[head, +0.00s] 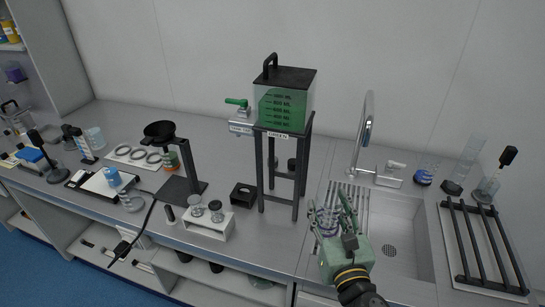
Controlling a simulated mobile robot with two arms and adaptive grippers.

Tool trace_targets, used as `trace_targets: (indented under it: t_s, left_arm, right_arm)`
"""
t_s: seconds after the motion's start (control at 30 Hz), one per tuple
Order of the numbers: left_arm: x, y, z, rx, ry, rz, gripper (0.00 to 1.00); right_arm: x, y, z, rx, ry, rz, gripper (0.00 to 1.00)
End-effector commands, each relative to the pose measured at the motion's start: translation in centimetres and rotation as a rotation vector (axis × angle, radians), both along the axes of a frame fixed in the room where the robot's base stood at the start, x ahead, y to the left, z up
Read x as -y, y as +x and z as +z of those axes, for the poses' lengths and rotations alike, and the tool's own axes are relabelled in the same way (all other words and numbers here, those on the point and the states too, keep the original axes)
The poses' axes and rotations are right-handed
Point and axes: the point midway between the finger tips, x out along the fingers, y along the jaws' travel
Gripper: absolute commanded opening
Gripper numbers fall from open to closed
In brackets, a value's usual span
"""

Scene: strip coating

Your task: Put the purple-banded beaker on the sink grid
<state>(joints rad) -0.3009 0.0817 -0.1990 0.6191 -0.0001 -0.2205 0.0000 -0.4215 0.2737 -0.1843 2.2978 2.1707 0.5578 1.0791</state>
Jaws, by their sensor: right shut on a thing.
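My right gripper (331,207) has its green fingers around a small clear beaker (326,223) and is shut on it. The beaker has a bluish-purple tint, but its band is mostly hidden by the fingers. Gripper and beaker are over the left part of the sink area, in front of the ribbed draining surface (352,193). I cannot tell whether the beaker touches the surface below. The sink basin (408,215) with its round drain lies just to the right. My left gripper is not in view.
A tap (366,130) rises behind the sink. A black stand with a green-filled tank (286,105) is close on the left. A black barred rack (480,240) and glassware stand at right. A white block with jars (208,226) is at the front left.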

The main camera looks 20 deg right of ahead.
Motion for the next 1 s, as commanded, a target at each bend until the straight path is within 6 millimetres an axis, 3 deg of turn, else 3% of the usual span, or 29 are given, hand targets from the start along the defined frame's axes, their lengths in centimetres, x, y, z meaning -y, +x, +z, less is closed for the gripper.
trace_targets:
  t_s: [0.17, 0.4, 0.6, 0.83, 1.0]
  left_arm:
    - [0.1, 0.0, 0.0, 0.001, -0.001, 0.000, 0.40]
    - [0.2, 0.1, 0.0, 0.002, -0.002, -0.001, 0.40]
    - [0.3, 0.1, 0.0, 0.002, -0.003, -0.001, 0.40]
    - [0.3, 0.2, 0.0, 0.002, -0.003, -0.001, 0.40]
    - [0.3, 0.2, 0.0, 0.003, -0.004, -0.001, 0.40]
  right_arm:
    - [-0.3, -1.0, -0.1, 0.002, 0.001, 0.010, 0.18]
    - [-3.7, -6.3, -0.8, 0.013, -0.001, 0.090, 0.18]
    - [-6.1, -9.5, -0.9, 0.004, 0.001, 0.158, 0.18]
    - [-6.8, -10.2, -0.9, 0.000, 0.002, 0.177, 0.18]
    - [-5.8, -8.8, -0.6, 0.016, -0.002, 0.150, 0.18]
